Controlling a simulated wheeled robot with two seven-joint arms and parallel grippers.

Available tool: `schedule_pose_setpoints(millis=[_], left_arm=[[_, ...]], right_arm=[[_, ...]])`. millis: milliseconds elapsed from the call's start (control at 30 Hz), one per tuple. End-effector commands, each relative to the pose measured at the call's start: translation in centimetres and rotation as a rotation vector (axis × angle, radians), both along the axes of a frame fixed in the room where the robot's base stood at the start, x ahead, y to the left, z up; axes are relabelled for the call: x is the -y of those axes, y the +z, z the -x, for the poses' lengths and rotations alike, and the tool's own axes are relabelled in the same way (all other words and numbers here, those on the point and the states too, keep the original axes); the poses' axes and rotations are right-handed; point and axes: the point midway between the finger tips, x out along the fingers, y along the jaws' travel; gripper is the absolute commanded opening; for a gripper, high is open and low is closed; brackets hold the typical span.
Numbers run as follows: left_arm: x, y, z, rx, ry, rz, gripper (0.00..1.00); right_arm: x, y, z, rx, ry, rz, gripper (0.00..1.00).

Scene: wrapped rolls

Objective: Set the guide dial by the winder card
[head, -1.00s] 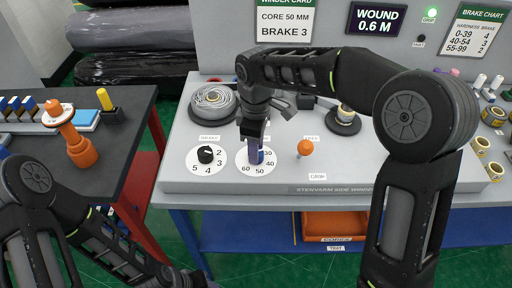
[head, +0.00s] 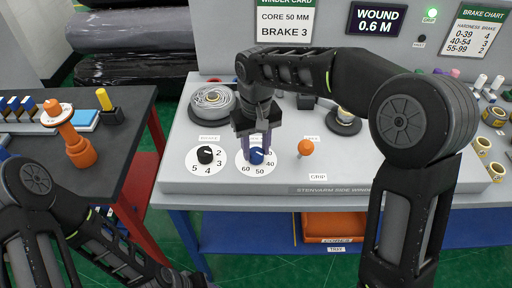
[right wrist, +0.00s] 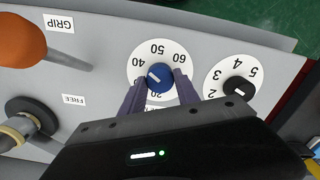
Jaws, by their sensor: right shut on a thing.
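The guide dial is a blue knob (head: 257,156) with a white pointer on a round white scale (head: 245,168) on the grey panel. In the right wrist view the blue knob (right wrist: 160,78) has its pointer toward about 40. My right gripper (head: 257,150) points down over the dial, shut on the knob with one finger on each side; it also shows in the right wrist view (right wrist: 160,88). The winder card (head: 284,20) on the back wall reads core 50 mm, brake 3. My left arm crosses the lower left; its fingers are not visible.
A black brake knob (head: 205,154) stands close left of the guide dial. An orange-topped grip lever (head: 305,148) is to its right. A reel (head: 212,99) stands behind. A display (head: 375,20) reads wound 0.6 M. A brake chart (head: 475,30) hangs at right.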

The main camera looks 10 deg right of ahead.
Motion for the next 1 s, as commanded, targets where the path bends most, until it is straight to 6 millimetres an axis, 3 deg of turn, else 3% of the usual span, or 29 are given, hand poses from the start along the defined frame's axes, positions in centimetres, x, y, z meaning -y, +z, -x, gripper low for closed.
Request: schedule_pose_setpoints(millis=[600,1000], left_arm=[[0.01,-0.07,0.00,0.000,0.000,0.000,0.36],[0.00,-0.05,0.00,0.000,0.000,0.000,0.36]], right_arm=[[0.02,0.13,-0.10,0.004,-0.553,0.000,0.00],[0.02,0.13,-0.10,0.004,-0.709,0.000,0.00]])
